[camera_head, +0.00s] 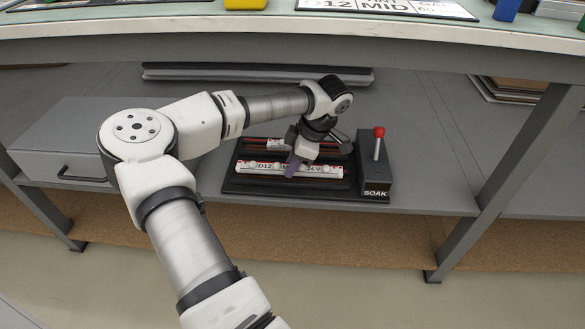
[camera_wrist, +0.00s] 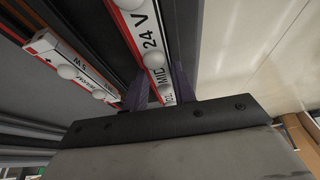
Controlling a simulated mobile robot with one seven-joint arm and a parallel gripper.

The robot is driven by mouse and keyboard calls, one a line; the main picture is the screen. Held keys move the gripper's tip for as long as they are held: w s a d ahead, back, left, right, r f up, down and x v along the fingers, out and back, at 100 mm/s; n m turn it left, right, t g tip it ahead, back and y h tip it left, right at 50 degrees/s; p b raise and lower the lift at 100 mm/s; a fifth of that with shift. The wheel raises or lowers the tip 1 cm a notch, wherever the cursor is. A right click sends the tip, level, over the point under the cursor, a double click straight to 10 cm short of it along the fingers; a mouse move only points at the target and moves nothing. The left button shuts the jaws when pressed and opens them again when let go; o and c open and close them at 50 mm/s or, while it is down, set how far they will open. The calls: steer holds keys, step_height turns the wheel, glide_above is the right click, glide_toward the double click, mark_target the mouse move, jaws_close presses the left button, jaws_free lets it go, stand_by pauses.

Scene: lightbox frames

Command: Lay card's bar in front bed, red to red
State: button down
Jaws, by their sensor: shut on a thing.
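The card (camera_head: 385,8) lies on the upper bench top, cut off by the picture edge; "D12" and "MID" can be read on it. A white bar (camera_head: 260,168) with "D12", "24 V" and pale round domes lies along the front of the black fixture (camera_head: 232,188). My gripper (camera_head: 292,166) points down and is shut on this bar near its middle. In the wrist view the same bar (camera_wrist: 140,38) runs between the dark fingers (camera_wrist: 158,90), with a red strip along its edge. I cannot tell whether it is seated or just above the front bed.
A second white-and-red bar (camera_wrist: 75,72) lies in the rear bed. The fixture's right block (camera_head: 375,178) reads "SOAK" and carries an upright lever with a red knob (camera_head: 379,132). A grey drawer box (camera_head: 68,140) stands left. The bench top (camera_head: 200,27) overhangs the shelf.

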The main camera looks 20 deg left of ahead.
steer(key=shift+f, duration=0.45)
steer(key=shift+f, duration=0.2)
steer(key=c, duration=1.1)
jaws_free()
steer(key=shift+c, duration=0.2)
steer(key=shift+r, duration=0.15)
